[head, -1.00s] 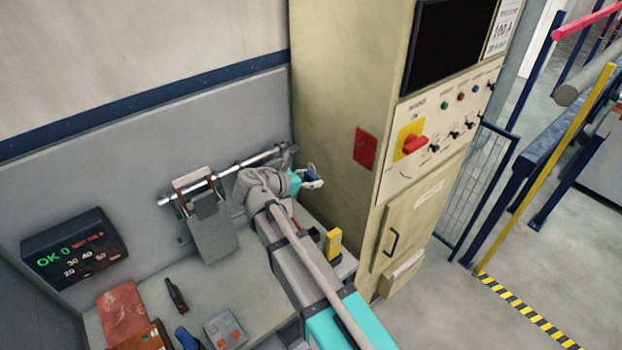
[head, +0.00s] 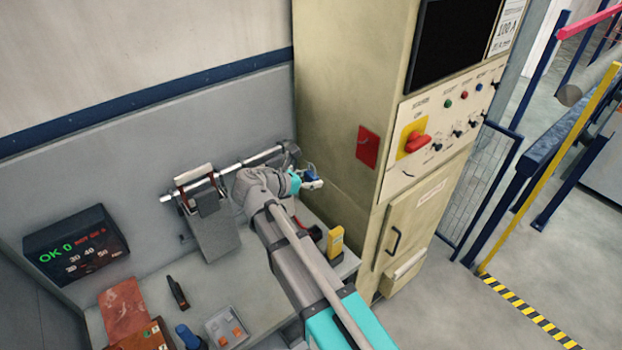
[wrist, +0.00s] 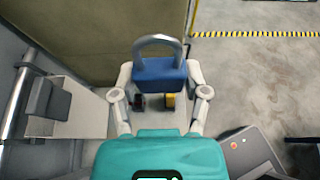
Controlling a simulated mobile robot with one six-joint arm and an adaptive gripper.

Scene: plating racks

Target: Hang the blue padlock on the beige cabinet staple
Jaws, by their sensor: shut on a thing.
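In the wrist view my gripper (wrist: 160,90) is shut on the blue padlock (wrist: 160,69). The padlock's grey shackle loop points away from the gripper. In the head view the small blue padlock (head: 310,175) shows at the end of my gripper (head: 314,180), in the air above the bench and close to the beige cabinet's left side. The beige cabinet (head: 340,110) stands right of the bench. A red plate (head: 367,148) is on its side, with a thin pale mark that may be the staple, too small to tell. The padlock is apart from this plate.
A metal rail (head: 180,193) with a hanging grey plate runs along the back wall. A yellow device (head: 335,241) stands on the bench below the gripper. A display box (head: 75,246), a blue-handled item (head: 186,335) and other tools lie at the left.

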